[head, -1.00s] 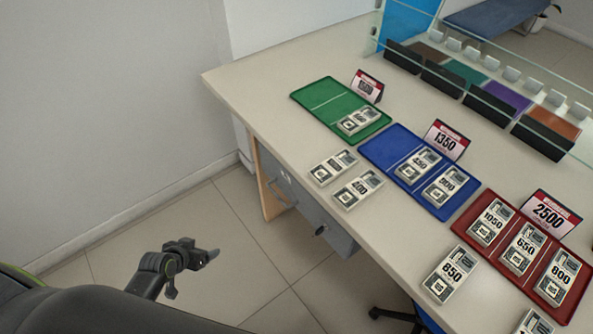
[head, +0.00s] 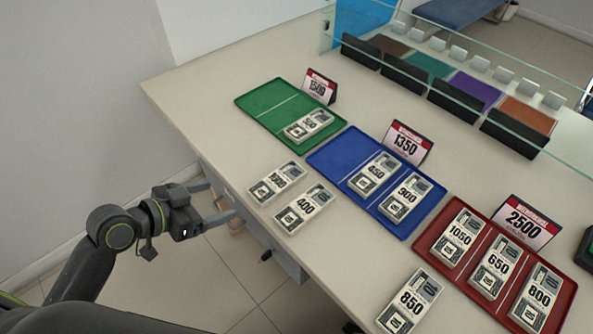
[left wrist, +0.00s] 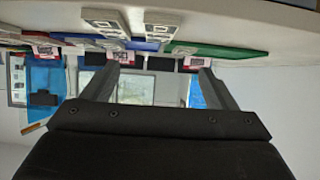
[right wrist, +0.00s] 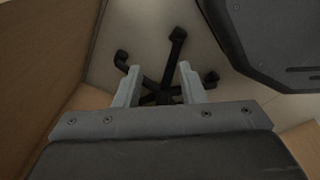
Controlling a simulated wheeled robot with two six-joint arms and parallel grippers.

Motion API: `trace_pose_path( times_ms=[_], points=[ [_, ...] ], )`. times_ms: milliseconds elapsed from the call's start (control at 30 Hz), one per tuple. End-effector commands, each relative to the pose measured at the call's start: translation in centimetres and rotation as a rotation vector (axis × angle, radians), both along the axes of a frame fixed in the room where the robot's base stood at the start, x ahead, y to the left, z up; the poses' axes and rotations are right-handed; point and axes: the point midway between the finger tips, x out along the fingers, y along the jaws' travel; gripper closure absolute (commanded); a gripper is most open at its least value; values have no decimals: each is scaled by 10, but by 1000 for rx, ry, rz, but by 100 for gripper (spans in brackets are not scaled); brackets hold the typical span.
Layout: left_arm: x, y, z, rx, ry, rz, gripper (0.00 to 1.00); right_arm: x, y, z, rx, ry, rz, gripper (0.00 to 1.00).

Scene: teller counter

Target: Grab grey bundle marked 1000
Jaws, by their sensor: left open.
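A grey bundle (head: 277,182) with a number too blurred to read surely, possibly 1000, lies on the bare counter near its front edge. A grey bundle marked 400 (head: 305,208) lies just to its right. My left gripper (head: 221,199) is open and empty at the counter's front edge, left of these bundles and apart from them. In the left wrist view its fingers (left wrist: 158,75) are spread, with bundle sides (left wrist: 160,24) showing on the inverted counter. My right gripper (right wrist: 159,68) shows only in its wrist view, fingers apart and empty, near the floor and a chair base.
A green tray (head: 262,98) holds one bundle, a blue tray (head: 325,157) two, a red tray (head: 430,242) three. Price cards stand behind them. A bundle marked 850 (head: 410,302) lies near the front edge. A glass screen (head: 480,80) runs along the back.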

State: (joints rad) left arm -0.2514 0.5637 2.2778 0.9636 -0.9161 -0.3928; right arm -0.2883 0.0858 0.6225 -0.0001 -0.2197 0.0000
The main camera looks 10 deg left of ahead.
Motion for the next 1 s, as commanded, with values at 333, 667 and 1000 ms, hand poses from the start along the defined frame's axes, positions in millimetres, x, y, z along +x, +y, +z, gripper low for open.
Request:
trace_pose_path(
  times_ms=[333,667,1000],
  points=[
    [16,-17,-8,-5,-6,-11,20,-10,0,0,0,13,-3,64],
    [50,-44,-32,-5,-4,-11,20,-17,12,2,15,24,-10,64],
    [81,-67,-55,0,-5,-11,20,-7,4,6,6,8,-4,64]
  ],
)
